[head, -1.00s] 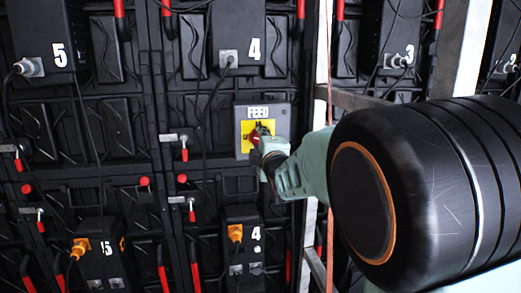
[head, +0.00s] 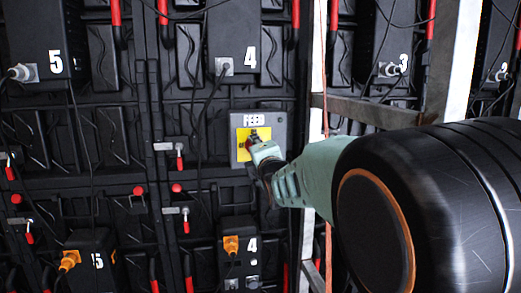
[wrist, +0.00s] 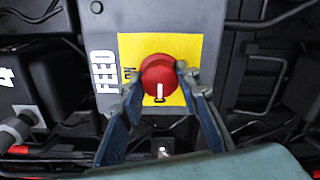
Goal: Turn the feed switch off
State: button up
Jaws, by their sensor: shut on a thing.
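The feed switch is a round red knob (wrist: 158,76) on a yellow plate (wrist: 190,50). The plate is on a grey box (head: 277,128) labelled FEED, fixed to the back of the video wall. My gripper (wrist: 158,88) has a finger on each side of the knob and is shut on it. In the wrist view a white pointer mark on the knob points down, towards a small partly hidden mark. Another small mark, which looks like ON, is to the knob's left. In the head view my gripper (head: 256,142) hides the knob.
Black numbered units with cables surround the box, including upper 4 (head: 237,35) and lower 4 (head: 238,262). Red-handled latches (head: 179,158) are left of it. A metal upright and crossbar (head: 370,108) stand to the right, close to my arm.

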jog(key=o, duration=1.2)
jog(key=shift+c, duration=0.2)
jog(key=v, duration=1.2)
jog(key=shift+d, duration=0.1)
